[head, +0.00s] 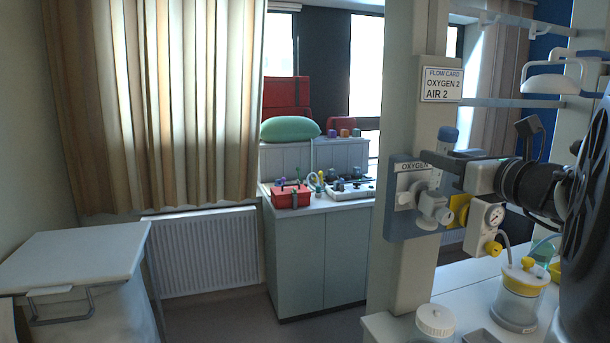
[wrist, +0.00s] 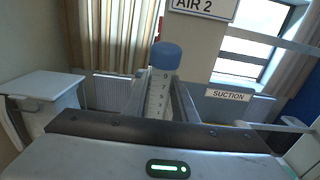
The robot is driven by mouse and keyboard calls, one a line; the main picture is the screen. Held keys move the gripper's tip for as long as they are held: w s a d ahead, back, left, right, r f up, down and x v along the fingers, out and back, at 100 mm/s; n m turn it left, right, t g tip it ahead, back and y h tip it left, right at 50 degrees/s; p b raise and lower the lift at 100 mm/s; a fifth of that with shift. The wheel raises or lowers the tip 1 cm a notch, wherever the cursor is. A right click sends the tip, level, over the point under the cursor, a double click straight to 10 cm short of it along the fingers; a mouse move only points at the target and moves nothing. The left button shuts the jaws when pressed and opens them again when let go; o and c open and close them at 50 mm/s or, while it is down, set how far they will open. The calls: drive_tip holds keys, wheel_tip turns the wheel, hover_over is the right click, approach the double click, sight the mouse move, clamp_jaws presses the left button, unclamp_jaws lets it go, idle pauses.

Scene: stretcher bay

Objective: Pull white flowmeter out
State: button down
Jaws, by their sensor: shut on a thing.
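The white flowmeter (head: 434,204) has a blue cap and stands upright at the wall panel labelled OXYGEN (head: 400,222) on the column. My gripper (head: 444,166) reaches in from the right and is shut on the flowmeter's upper body, just below the cap. In the wrist view the flowmeter (wrist: 159,95) shows its numbered scale and blue cap between my fingers. Its lower part is hidden there behind my gripper's body. The flowmeter's white knob parts sit against the front of the panel; the exact joint at the socket cannot be made out.
A white-lidded container (head: 435,320) stands below on the counter. A flow card sign (head: 441,85) is above. The floor left of the column is open, before a cabinet with a red box (head: 291,197).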

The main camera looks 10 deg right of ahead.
drive_tip(key=s, duration=0.6)
drive_tip(key=shift+d, duration=0.2)
idle(0.9)
